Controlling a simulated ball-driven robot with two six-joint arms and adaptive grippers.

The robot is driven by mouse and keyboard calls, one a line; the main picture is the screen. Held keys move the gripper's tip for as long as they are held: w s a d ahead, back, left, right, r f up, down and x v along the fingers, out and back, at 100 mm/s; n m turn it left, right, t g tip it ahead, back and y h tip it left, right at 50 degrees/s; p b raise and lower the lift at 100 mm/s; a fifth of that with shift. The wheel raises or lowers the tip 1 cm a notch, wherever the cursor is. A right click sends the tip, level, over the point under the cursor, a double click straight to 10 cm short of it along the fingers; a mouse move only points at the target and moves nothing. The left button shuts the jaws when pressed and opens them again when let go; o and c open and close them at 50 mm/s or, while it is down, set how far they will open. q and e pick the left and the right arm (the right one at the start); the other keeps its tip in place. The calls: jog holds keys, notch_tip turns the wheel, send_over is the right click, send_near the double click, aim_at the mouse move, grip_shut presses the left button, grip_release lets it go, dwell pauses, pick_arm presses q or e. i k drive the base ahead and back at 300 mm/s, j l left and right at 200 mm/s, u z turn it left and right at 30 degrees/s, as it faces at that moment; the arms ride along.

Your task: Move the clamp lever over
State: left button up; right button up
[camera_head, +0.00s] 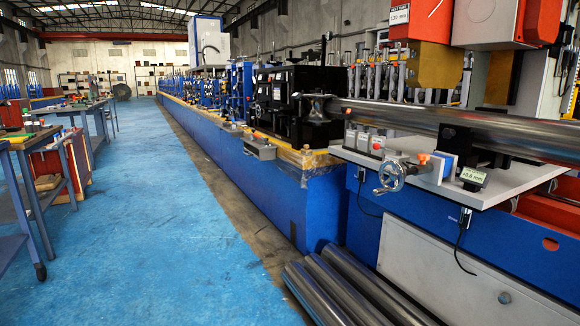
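A slim black upright lever (324,62) with a small knob on top stands at the tube's near end of the black machine housing (289,98). It looks like the clamp lever, but it is small and I cannot be sure. It appears close to upright. A long shiny steel tube (450,118) runs from beside that housing out to the right edge, above a grey metal table (512,180). Neither of my grippers shows in this view.
A handwheel (391,177), a small box with a red button (377,144) and a readout (473,176) sit along the table's front. Several loose tubes (340,290) lie on the floor below. Workbenches (40,165) stand left; the blue floor (150,220) between is clear.

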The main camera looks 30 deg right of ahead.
aim_at(376, 146)
jog(key=i+j+z, duration=0.1)
jog(key=i+z, duration=0.15)
jog(key=i, duration=1.65)
jog(key=i+z, duration=0.3)
jog(key=i, duration=0.15)
jog(key=i+j+z, duration=0.3)
jog(key=i+l, duration=0.05)
jog(key=i, duration=0.05)
